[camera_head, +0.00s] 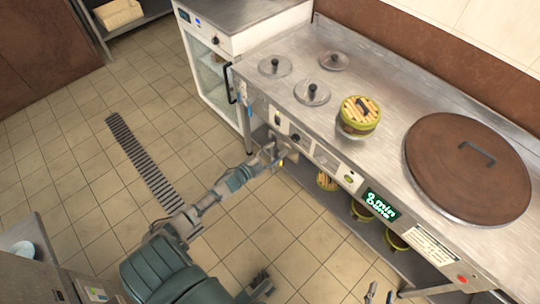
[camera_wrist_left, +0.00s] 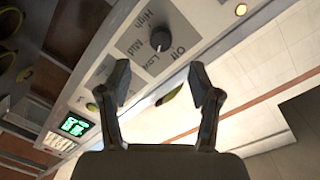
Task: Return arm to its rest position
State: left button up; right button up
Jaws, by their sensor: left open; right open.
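My left arm reaches from the lower left to the counter's front panel in the head view. Its gripper (camera_head: 276,154) is close to the panel, near the control knobs. In the left wrist view the left gripper (camera_wrist_left: 160,85) has its two fingers spread apart with nothing held between them. A black knob (camera_wrist_left: 160,39) marked Off, Low, Mid and High lies beyond the fingertips, apart from them. My right gripper (camera_head: 380,294) shows only partly at the bottom edge of the head view, with its fingers apart and empty.
The steel counter (camera_head: 375,190) holds a yellow-green pot with a slatted lid (camera_head: 359,112), several small lids and a large brown lid (camera_head: 467,168). A green display (camera_head: 381,205) is on the panel. More pots stand on the shelf below. Open tiled floor (camera_head: 90,180) lies left.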

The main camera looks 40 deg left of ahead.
pick_arm(q)
jog(key=shift+s+a, duration=0.1)
jog(key=shift+s, duration=0.75)
